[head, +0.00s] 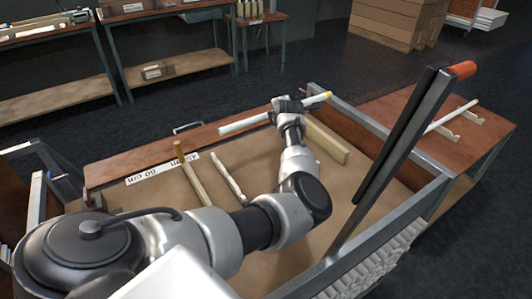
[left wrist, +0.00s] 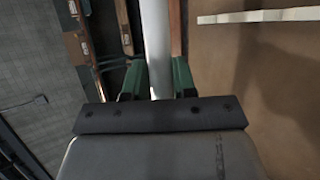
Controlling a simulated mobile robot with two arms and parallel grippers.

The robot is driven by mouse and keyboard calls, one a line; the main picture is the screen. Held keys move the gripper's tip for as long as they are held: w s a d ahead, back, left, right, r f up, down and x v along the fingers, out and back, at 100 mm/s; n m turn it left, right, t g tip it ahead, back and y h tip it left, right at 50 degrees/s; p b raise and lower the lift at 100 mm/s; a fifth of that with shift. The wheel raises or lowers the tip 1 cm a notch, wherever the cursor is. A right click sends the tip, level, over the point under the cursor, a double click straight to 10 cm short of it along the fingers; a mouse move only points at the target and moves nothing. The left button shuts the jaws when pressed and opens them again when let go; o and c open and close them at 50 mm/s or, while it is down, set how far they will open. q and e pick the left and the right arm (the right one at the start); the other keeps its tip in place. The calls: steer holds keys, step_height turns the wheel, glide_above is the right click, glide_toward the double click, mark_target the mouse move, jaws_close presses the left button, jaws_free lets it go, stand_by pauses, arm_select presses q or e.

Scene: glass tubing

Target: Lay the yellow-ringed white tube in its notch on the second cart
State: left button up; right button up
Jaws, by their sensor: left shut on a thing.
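The white tube (head: 245,124) has a yellow ring (head: 328,96) near its right end. My left gripper (head: 289,107) is shut on it, holding it crosswise near the far edge of the brown cart bed (head: 265,153). In the left wrist view the tube (left wrist: 157,35) runs between the green-padded fingers of the left gripper (left wrist: 158,82). A pale notched strip (head: 229,181) lies on the cart bed left of my forearm. I cannot tell which notch belongs to the tube. My right gripper is not in view.
A wooden strip (head: 190,177) and a plank (head: 325,142) are on the bed. Shelves (head: 60,95) stand behind.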

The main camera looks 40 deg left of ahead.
arm_select(q)
steer(key=s+f+p, duration=0.1)
steer(key=s+f, duration=0.2)
steer(key=s+d+f+p, duration=0.1)
steer(key=s+f+p, duration=0.1)
steer(key=s+f, duration=0.2)
steer(key=s+d+f+p, duration=0.1)
steer(key=s+f+p, duration=0.1)
steer(key=s+f, duration=0.1)
steer(key=shift+s+d+f, duration=0.1)
steer(key=shift+s+f, duration=0.15)
steer(key=shift+s, duration=0.3)
steer(key=shift+f+b, duration=0.4)
steer(key=o, duration=0.9)
steer(key=shift+o, duration=0.2)
